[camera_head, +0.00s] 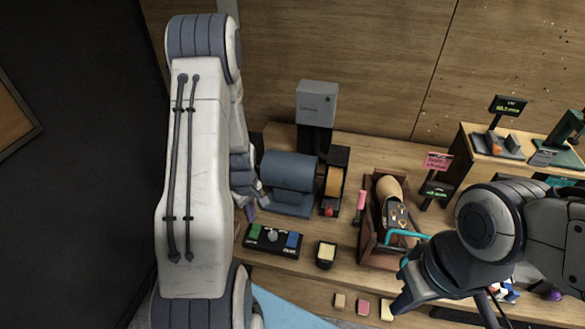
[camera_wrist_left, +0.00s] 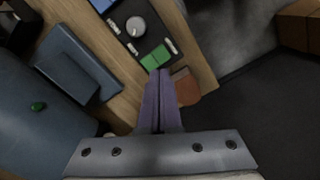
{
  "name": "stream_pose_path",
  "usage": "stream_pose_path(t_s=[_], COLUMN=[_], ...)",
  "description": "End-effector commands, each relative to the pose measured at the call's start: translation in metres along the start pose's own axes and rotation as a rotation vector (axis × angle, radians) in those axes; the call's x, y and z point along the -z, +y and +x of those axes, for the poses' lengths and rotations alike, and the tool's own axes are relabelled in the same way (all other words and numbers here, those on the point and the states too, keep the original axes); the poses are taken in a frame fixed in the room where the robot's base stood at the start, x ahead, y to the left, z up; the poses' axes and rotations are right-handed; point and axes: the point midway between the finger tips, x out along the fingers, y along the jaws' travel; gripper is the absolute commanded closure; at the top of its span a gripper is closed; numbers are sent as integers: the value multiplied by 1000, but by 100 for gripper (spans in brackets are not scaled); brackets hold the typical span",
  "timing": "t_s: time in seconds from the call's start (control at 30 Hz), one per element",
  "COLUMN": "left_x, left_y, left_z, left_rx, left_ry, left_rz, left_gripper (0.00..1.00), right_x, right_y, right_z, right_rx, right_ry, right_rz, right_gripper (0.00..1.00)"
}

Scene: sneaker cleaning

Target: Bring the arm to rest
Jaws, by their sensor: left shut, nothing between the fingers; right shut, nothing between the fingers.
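My left arm (camera_head: 195,190) comes down along the left of the head view. My left gripper (camera_head: 250,211) is small there, beside the blue-grey machine, partly hidden behind the arm. In the left wrist view its two purple fingers (camera_wrist_left: 158,75) lie together, shut and empty, near the green pad of the control panel in the picture; I cannot tell whether they touch it. My right arm (camera_head: 490,235) comes in from the right. My right gripper (camera_head: 402,300) is shut and empty near the table's front, below the brown box.
A blue-grey machine (camera_head: 288,180) and a black control panel (camera_head: 273,240) stand near my left gripper. A brown box (camera_head: 377,254) holds a shoe-shaped form and a teal-handled tool (camera_head: 405,235). Small blocks (camera_head: 363,307) lie at the front. A raised shelf (camera_head: 470,155) stands right.

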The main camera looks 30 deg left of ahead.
Motion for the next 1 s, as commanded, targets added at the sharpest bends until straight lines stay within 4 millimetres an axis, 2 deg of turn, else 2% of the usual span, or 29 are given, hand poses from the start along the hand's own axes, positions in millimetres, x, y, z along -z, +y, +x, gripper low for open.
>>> stream_pose_path(t_s=[0.17,0.27,0.37,0.47,0.5,0.57,0.6,0.7,0.8,0.9,1.0], left_x=[-1,-16,-54,-111,-136,-174,-198,-254,-296,-322,-336], left_y=[1,16,39,58,60,58,54,32,0,-30,-53], left_z=[-1,-12,-36,-67,-79,-96,-106,-127,-142,-151,-155], left_rx=[-1,-7,-17,-30,-34,-41,-46,-61,-75,-88,-95], left_ry=[1,5,10,12,12,9,7,0,-9,-19,-27], left_rz=[6,95,285,550,664,833,943,1223,1479,1686,1827], left_gripper=[100,100,100,100,100,100,100,100,100,100,100], right_x=[0,0,-1,-2,-2,-2,-2,-3,-3,-4,-4], right_y=[0,0,1,2,2,3,3,4,5,5,5], right_z=[0,6,16,28,33,40,44,55,64,71,75], right_rx=[0,0,0,0,0,0,0,0,0,0,0], right_ry=[0,0,0,0,0,0,0,0,0,0,0], right_rz=[-7,-7,-6,-5,-5,-4,-4,-3,-3,-2,-2], right_gripper=[100,100,100,100,100,100,100,100,100,100,100])
